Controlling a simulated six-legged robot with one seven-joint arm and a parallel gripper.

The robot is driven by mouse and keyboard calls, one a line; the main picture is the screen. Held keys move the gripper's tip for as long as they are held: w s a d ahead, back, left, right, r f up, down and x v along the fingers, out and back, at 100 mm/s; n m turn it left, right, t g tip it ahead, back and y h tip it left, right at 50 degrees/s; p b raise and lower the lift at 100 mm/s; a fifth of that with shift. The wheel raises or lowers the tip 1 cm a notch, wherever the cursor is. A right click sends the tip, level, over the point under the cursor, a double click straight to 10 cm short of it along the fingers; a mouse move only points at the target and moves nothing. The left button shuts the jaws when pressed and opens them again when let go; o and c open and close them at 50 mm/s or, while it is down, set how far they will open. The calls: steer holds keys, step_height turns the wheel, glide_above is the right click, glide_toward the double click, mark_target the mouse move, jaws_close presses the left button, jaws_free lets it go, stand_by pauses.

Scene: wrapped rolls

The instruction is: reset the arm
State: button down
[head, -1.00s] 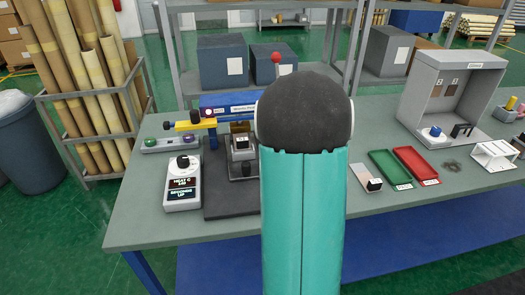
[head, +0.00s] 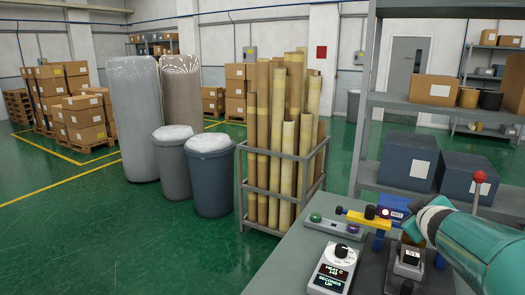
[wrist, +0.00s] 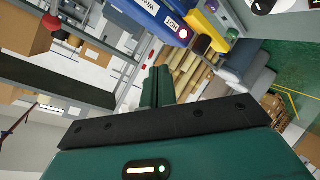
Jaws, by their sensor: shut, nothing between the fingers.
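My gripper (wrist: 158,86) shows in the wrist view, its two dark green fingers together with nothing between them. My teal arm (head: 480,245) enters the head view from the right edge over the workbench, and the gripper itself cannot be made out there. In the wrist view the fingers point toward a tilted scene, with a blue bar (wrist: 160,18) lettered HOT above them. How far the fingers are from the bar I cannot tell.
The grey bench (head: 283,262) holds a controller (head: 334,268), a button box (head: 333,227) and a press (head: 408,258) close to my arm. A rack of tan rolls (head: 283,170) stands behind its left side. Two bins (head: 210,175) (head: 173,160) are further left; green floor is open at front left.

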steer(key=s+a+f+m+g+y, duration=0.2)
steer(key=s+a+f+g, duration=0.1)
steer(key=s+a, duration=0.8)
steer(key=s+a+f+m+g+y, duration=0.2)
steer(key=s+a, duration=0.9)
steer(key=a, duration=0.6)
step_height(320, 180, down, 2)
steer(key=shift+s+f+m+g+y, duration=0.1)
steer(key=shift+s+m+g+y, duration=0.4)
steer(key=shift+g, duration=0.4)
